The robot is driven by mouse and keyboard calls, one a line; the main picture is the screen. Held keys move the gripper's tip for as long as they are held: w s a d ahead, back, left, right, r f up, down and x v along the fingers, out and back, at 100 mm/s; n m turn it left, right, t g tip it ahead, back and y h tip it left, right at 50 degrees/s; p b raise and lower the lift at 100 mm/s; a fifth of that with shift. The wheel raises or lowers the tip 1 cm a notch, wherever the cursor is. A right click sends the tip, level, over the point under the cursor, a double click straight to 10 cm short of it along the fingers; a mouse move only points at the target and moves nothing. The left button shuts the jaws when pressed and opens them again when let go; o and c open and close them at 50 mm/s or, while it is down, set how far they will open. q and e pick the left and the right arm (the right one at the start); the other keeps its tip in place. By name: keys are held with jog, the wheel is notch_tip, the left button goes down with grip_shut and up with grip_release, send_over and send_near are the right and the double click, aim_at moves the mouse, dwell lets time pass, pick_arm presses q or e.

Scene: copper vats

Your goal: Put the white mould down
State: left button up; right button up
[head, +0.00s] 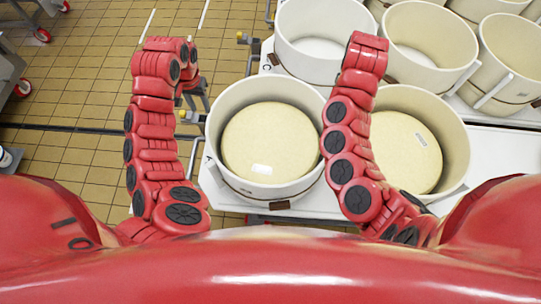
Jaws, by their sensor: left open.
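A white round mould (214,128) stands upright on the white table at the front, with a pale cheese wheel (268,135) inside it. A second white mould (320,55) stands behind it, near the top edge, and looks empty. My left gripper (204,103) is open, to the left of the front mould's rim and apart from it as far as I can tell. It is small and partly hidden by my left arm. My right arm reaches up over the gap between the front moulds. Its gripper is hidden.
A cream mould (459,135) with another cheese wheel (402,150) stands at front right. Several cream moulds fill the back right. The white table (500,150) has bare surface at right. Yellow-handled taps are near its left edge. Tiled floor (85,85) lies open at left, with wheeled metal stands beyond.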

pick_arm(q)
notch_tip(320, 180, down, 18)
jog(key=b, duration=1.7)
pick_arm(e)
notch_tip(320, 180, down, 18)
pick_arm(q)
jog(key=shift+s+r, duration=0.15)
pick_arm(e)
jog(key=shift+s+r, duration=0.15)
pick_arm(q)
jog(key=shift+a, duration=0.1)
notch_tip(320, 180, up, 16)
jog(key=a+p, duration=0.2)
jog(key=p, duration=1.5)
jog(key=shift+a, duration=0.15)
pick_arm(e)
notch_tip(320, 180, up, 17)
